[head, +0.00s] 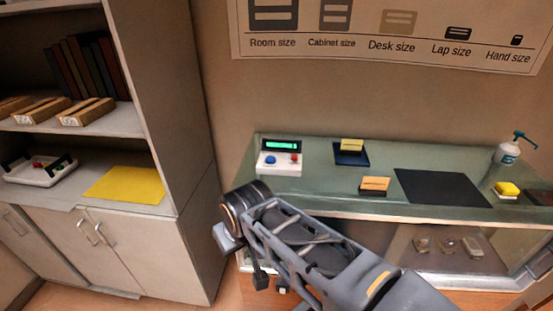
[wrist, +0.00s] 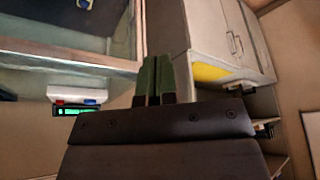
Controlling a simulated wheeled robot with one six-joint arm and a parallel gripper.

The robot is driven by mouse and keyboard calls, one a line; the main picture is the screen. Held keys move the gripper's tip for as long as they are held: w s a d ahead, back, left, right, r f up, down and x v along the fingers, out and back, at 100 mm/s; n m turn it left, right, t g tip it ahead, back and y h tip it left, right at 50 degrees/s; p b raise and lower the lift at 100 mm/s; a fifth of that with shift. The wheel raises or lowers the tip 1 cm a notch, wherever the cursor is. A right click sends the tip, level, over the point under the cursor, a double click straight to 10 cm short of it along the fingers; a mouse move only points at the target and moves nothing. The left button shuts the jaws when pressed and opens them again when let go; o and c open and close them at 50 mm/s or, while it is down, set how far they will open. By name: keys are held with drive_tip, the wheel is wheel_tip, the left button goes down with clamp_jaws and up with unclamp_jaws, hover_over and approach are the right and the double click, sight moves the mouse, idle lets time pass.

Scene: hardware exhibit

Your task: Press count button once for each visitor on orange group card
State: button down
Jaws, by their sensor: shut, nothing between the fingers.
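The counter device (head: 280,158) is a white box on the glass display case, with a lit green display (head: 282,145), a blue button (head: 271,160) and a red button (head: 294,158). Which button counts is not readable, nor is the display number. The orange group card (head: 375,184) stands in a dark holder right of the device; its marks are too small to read. In the wrist view, my gripper (wrist: 155,62) is shut and empty, its green fingers together. The counter device (wrist: 80,98) is left of the fingers there, apart from them.
A yellow card (head: 352,145) on a dark blue base and a black mat (head: 440,188) lie on the case. A pump bottle (head: 507,152) and yellow block (head: 507,189) are at its right. A shelf cabinet (head: 170,140) stands left, holding a yellow sheet (head: 125,185) and white tray (head: 40,172).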

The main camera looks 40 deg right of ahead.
wheel_tip(320, 180, up, 10)
drive_tip(key=m+t+h, duration=0.1)
drive_tip(key=m+t, duration=0.4)
drive_tip(key=m, duration=0.6)
hover_over(272, 158)
drive_tip(key=shift+f+p, duration=0.2)
drive_tip(key=shift+p, duration=0.15)
drive_tip(key=shift+f, duration=0.1)
wheel_tip(272, 158, down, 9)
drive_tip(key=b, duration=0.7)
drive_tip(key=shift+f+b, duration=0.3)
drive_tip(key=shift+b, duration=0.2)
